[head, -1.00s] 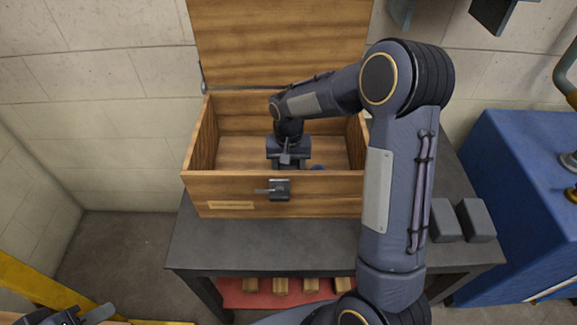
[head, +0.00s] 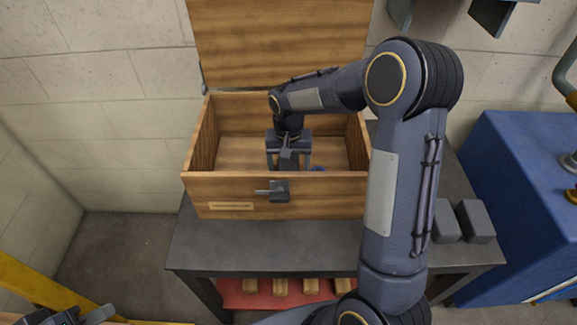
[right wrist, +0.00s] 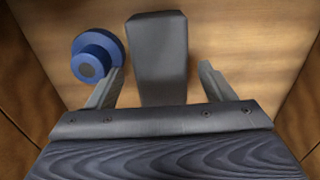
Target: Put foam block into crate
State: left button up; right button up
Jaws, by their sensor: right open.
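The wooden crate (head: 335,185) stands on the dark table with its lid up. My right gripper (head: 289,166) reaches down inside it. In the right wrist view, a grey foam block (right wrist: 158,60) lies on the crate floor between the two spread fingers of the right gripper (right wrist: 161,80), with a gap on each side. The front wall hides the block in the head view. Two similar grey blocks (head: 446,221) (head: 475,221) are on the table to the right of the crate. My left gripper (head: 80,316) shows only partly at the bottom left edge; its jaws are unclear.
A blue round stepped part (right wrist: 97,55) lies in the crate beside the block. The raised lid (head: 280,45) stands behind the crate. A blue cabinet (head: 520,200) is at the right. Wooden pieces (head: 281,286) lie on a red shelf below the table.

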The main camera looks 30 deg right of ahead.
aim_at(288, 167)
notch_tip(288, 167, up, 9)
jog(key=s+r+t+y, duration=0.2)
jog(key=s+r, duration=0.3)
jog(key=s, duration=0.3)
jog(key=s+a+n+t+y, duration=0.1)
jog(key=s+a, duration=0.1)
jog(key=s, duration=0.6)
jog(key=s+a+f+n+t, duration=0.1)
jog(key=s+a+n+t, duration=0.1)
jog(key=s, duration=0.7)
jog(key=shift+a+n+t+y+p, duration=0.25)
jog(key=shift+n+t+y+p, duration=0.05)
jog(key=shift+y+p, duration=0.1)
jog(key=shift+s, duration=0.1)
jog(key=shift+r+p, duration=2.6)
jog(key=shift+r, duration=0.05)
jog(key=shift+c, duration=0.2)
